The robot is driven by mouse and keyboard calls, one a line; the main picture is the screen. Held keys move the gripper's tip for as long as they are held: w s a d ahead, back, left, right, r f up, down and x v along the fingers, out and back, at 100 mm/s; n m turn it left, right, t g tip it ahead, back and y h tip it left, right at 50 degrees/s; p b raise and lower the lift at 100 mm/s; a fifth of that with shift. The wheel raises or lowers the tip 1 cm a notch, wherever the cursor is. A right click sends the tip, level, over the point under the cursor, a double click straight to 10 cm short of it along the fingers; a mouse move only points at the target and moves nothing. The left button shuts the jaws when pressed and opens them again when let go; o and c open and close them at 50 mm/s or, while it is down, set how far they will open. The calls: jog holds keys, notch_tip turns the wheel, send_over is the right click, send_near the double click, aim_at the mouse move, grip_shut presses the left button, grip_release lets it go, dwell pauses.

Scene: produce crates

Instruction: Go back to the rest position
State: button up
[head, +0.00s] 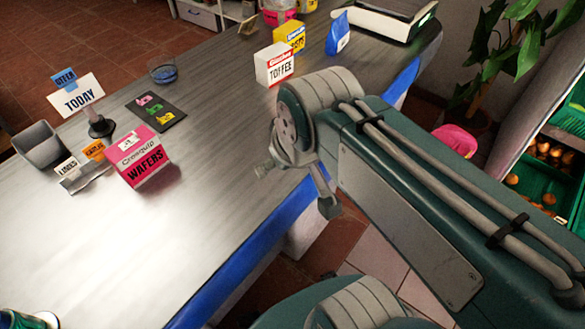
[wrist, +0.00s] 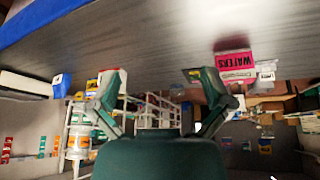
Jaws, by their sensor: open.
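My gripper (wrist: 161,76) is open in the wrist view, its two green fingers spread wide with nothing between them. In the head view my arm crosses the right half of the picture beside the counter's blue edge, and most of the gripper is hidden behind it. The counter (head: 215,150) runs diagonally through the head view. In the wrist view it appears upside down along the top (wrist: 140,40). A pink Wafers box (head: 139,160) stands on the counter, apart from my gripper; it also shows at the right in the wrist view (wrist: 232,62).
A Toffee box (head: 274,65), a yellow box (head: 289,36) and a blue packet (head: 337,34) stand at the far end. A Today sign (head: 78,97), a dark tray (head: 156,111) and a grey bin (head: 39,146) are at left. A plant and green crates stand at right.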

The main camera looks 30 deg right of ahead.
jog(key=shift+s+d+f+m, duration=0.2)
jog(key=shift+s+f+m, duration=0.15)
jog(key=shift+s+f, duration=0.15)
jog(key=shift+s+d+f+m, duration=0.15)
jog(key=shift+s+f+m, duration=0.2)
jog(key=shift+s, duration=0.1)
dwell(0.6)
